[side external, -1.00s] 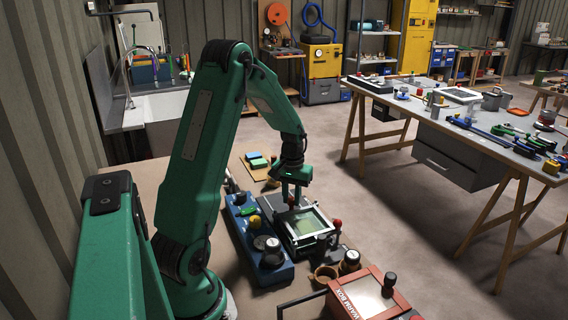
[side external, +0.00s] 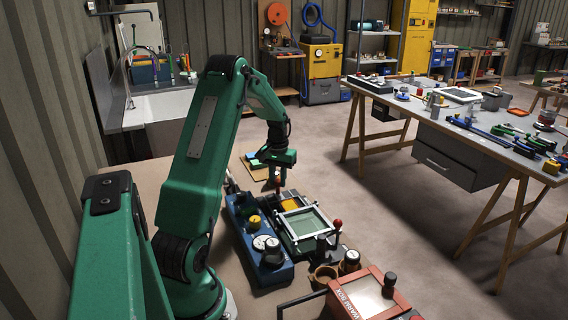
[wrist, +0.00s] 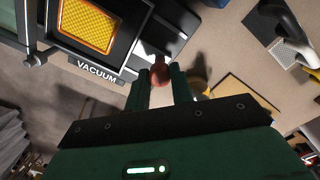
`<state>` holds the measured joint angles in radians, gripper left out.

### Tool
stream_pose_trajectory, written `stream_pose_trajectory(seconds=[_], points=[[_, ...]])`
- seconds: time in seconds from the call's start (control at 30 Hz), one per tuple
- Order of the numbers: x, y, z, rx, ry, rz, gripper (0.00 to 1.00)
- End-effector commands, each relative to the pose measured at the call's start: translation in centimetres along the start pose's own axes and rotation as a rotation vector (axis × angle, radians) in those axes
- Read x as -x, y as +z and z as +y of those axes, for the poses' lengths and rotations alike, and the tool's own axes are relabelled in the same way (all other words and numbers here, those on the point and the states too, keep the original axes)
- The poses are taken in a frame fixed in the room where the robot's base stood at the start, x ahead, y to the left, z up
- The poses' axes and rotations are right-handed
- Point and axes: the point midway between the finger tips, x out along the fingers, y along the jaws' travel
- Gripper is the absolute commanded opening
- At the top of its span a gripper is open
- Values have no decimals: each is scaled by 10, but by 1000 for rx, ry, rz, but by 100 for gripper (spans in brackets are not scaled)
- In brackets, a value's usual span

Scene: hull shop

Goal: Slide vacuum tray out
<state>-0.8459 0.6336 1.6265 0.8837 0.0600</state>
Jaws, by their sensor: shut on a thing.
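The vacuum tray is a dark tray (wrist: 68,52) marked VACUUM in the wrist view, with an orange-yellow mesh plate (wrist: 88,25) set in it. In the side view the yellow plate (side external: 289,204) shows at the far end of the station, just beyond a silver frame (side external: 305,225) with a greenish pane. My gripper (wrist: 160,88) is shut on the tray's red knob (wrist: 161,74), beside the tray's label end. In the side view my gripper (side external: 277,184) is at the station's far end; its fingers hide most of the knob there.
A blue block with dials (side external: 258,238) stands close along the station's left. A red-brown warm box (side external: 366,294) and a small brown cup (side external: 323,276) are nearer the camera. Another red knob (side external: 337,224) stands to the right. Cardboard with small pads lies beyond my gripper.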

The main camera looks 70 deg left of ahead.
Motion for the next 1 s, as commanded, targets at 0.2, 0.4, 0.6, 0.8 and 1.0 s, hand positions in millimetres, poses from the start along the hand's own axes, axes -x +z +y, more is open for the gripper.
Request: stream_pose_trajectory(seconds=[0.2, 0.4, 0.6, 0.8, 1.0], points=[[1, -12, -10, 0, -1, 8, 0], [1, -11, -10, -1, -1, 8, 0], [1, -11, -10, -1, 0, 6, 45], [1, -10, -10, -1, 0, 4, 45], [5, -10, -10, -1, 0, 5, 45]])
